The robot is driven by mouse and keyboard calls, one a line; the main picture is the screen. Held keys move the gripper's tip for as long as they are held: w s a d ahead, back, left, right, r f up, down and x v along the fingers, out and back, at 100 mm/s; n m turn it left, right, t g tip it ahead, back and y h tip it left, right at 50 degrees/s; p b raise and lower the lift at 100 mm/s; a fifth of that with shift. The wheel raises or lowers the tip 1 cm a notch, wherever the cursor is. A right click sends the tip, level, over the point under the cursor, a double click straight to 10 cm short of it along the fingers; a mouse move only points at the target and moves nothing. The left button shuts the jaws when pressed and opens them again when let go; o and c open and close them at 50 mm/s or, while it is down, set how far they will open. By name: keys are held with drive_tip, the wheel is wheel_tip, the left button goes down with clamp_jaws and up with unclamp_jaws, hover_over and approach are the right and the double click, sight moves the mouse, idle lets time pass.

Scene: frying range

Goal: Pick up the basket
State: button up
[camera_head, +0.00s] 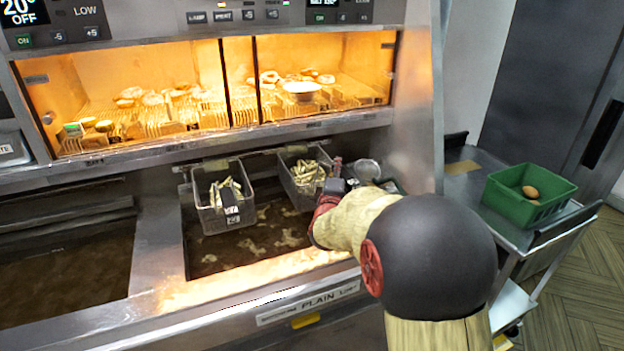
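Two grey metal fry baskets hang over the dark oil of the fryer vat. The left basket (210,221) holds pale fries and has a dark handle at its front. The right basket (291,196) also holds fries, and my arm covers part of its right side. My gripper (338,178) is at the right edge of the right basket, at the end of my arm reaching in from the lower right. The fingers are small and partly hidden, so I cannot tell whether they are open or touching the basket.
A lit warming cabinet (200,110) with food on racks sits above the vat. Another oil vat (65,255) lies to the left. A metal cart (490,208) at the right carries a green crate (505,198) with a brown round item (530,191) in it.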

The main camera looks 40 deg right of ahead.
clamp_jaws()
idle(0.6)
drive_tip(key=shift+r, duration=0.1)
